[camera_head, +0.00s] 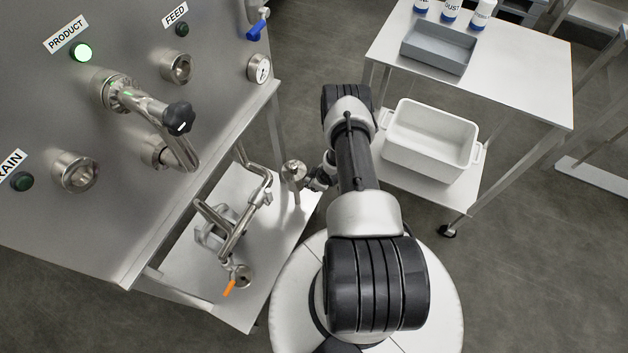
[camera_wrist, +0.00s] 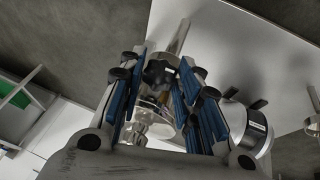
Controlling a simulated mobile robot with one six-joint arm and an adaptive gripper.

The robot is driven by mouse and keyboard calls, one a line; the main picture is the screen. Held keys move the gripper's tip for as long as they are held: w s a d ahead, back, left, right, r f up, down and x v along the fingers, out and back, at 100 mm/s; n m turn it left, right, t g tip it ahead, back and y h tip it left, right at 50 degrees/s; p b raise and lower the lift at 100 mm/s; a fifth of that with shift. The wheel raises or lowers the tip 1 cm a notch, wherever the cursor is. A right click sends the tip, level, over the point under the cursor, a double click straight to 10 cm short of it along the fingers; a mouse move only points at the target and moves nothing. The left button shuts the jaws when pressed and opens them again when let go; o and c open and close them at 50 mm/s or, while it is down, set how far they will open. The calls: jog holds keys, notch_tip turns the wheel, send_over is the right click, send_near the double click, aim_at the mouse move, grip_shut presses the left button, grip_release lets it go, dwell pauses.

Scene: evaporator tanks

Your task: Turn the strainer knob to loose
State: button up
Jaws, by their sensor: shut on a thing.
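The strainer knob (camera_wrist: 158,73) is a black, lobed knob in the wrist view, on the end of a shiny round metal strainer body (camera_wrist: 158,98). My gripper (camera_wrist: 160,82) has blue-padded fingers on both sides of the knob and is shut on it. In the head view my gripper (camera_head: 318,183) is beside the round metal strainer end (camera_head: 294,171) on the low shelf. The knob is hidden there behind my gripper and arm. Its exact turn angle is hard to read.
A steel panel (camera_head: 120,200) with valves, lamps and a gauge stands at left. Bent pipes (camera_head: 230,235) with an orange handle (camera_head: 229,288) are on the low shelf (camera_head: 225,305). A white cart (camera_head: 510,70) with a grey tray (camera_head: 438,47) and white bin (camera_head: 430,138) is at right.

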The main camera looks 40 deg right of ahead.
jog(key=shift+a, duration=0.1)
jog(key=shift+s+a+t+h+p, duration=0.15)
jog(key=shift+t+h+p, duration=0.15)
jog(key=shift+h+p, duration=0.6)
jog(key=shift+a+f+n+t+h, duration=0.15)
jog(key=shift+f+n+t+h, duration=0.2)
jog(key=shift+h, duration=0.45)
jog(key=t+h+b, duration=0.1)
jog(key=n+t+h, duration=0.1)
jog(key=shift+s+a+f+h+b, duration=0.15)
jog(key=shift+f+h+b, duration=0.1)
jog(key=shift+h+b, duration=0.15)
jog(key=shift+n+t+h+b, duration=0.35)
jog(key=shift+t+h+b, duration=0.3)
jog(key=shift+h+b, duration=0.6)
jog(key=shift+r, duration=0.1)
jog(key=o, duration=1.1)
jog(key=shift+c, duration=0.2)
